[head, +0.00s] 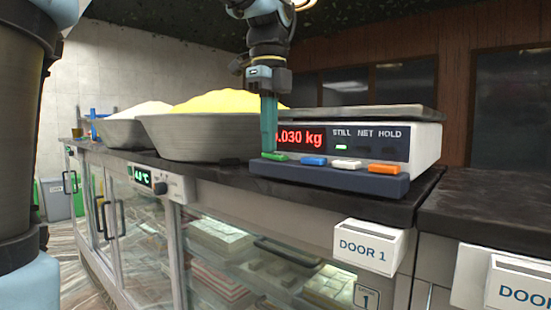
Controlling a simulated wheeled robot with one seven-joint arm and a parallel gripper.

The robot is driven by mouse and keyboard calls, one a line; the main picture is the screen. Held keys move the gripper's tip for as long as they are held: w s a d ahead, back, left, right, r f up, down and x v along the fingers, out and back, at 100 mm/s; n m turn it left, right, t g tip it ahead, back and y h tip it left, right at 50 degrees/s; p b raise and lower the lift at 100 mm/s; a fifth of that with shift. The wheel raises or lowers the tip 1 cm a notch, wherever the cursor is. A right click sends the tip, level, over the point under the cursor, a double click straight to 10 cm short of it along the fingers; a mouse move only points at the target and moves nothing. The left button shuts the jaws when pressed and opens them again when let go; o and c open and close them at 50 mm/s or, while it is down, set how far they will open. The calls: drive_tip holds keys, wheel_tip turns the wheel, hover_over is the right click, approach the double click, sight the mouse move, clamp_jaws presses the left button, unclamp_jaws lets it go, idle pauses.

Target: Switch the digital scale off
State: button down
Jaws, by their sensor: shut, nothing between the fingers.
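The digital scale (425,145) stands on the dark counter, with a flat metal pan on top. Its red display reads about ".030 kg", with the left end hidden behind my gripper. A green light glows under the word STILL. Along its front ledge are a green button (274,157), a blue button (313,161), a white button (346,164) and an orange button (383,169). My gripper (268,152) is shut and empty, pointing down, with its fingertips at the green button. I cannot tell whether they touch it.
A metal bowl of yellow food (190,135) stands left of the scale, with another bowl (118,133) beyond it. Below are glass doors, a temperature display (143,177) and a DOOR 1 label (366,247). The counter (490,200) at right is clear.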

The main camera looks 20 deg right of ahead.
drive_tip(key=shift+f, duration=0.15)
wheel_tip(320, 180, up, 7)
drive_tip(key=p, duration=0.6)
drive_tip(key=shift+p, duration=0.4)
idle(0.4)
